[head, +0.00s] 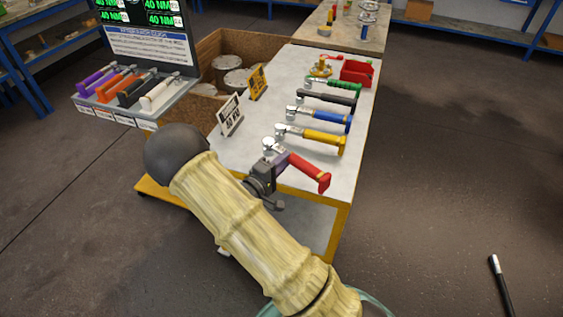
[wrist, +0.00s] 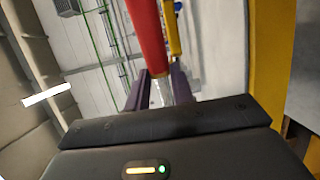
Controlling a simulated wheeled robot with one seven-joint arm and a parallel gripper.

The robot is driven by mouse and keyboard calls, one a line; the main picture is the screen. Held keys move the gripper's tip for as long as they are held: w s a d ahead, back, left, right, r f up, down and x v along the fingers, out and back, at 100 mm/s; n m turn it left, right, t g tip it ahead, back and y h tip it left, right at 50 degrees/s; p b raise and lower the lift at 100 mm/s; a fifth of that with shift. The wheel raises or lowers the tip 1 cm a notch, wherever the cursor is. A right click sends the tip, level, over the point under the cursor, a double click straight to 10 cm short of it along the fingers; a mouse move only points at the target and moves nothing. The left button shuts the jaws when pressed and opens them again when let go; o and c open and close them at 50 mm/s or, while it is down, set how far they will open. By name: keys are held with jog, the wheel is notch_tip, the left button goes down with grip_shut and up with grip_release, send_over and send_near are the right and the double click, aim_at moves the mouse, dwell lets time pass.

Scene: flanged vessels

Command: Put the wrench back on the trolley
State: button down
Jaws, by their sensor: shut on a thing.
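My gripper (head: 279,163) is at the near end of the trolley (head: 240,155), shut on the red-handled wrench (head: 311,173). The wrench's silver head points left and its red grip points right, towards the trolley's right edge. I cannot tell whether it touches the top. In the wrist view the red handle (wrist: 148,38) rises beside and between the purple fingers of my gripper (wrist: 160,88); the metal shaft shows between them. My arm hides part of the trolley's near side.
Yellow (head: 323,141), blue (head: 331,119), black (head: 330,99) and green (head: 344,87) wrenches lie in a row beyond. Two sign cards (head: 230,117) stand on the left, and a red bin (head: 356,72) at the back.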

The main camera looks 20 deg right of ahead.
jog(key=shift+w+a+f+b, duration=0.1)
jog(key=shift+a+f+b, duration=0.1)
jog(key=shift+f+b, duration=0.65)
jog(key=shift+f, duration=0.1)
jog(key=shift+a, duration=0.1)
jog(key=shift+f, duration=0.5)
jog(key=c, duration=1.1)
grip_release()
jog(key=shift+f, duration=0.1)
jog(key=v, duration=1.7)
jog(key=shift+s, duration=0.3)
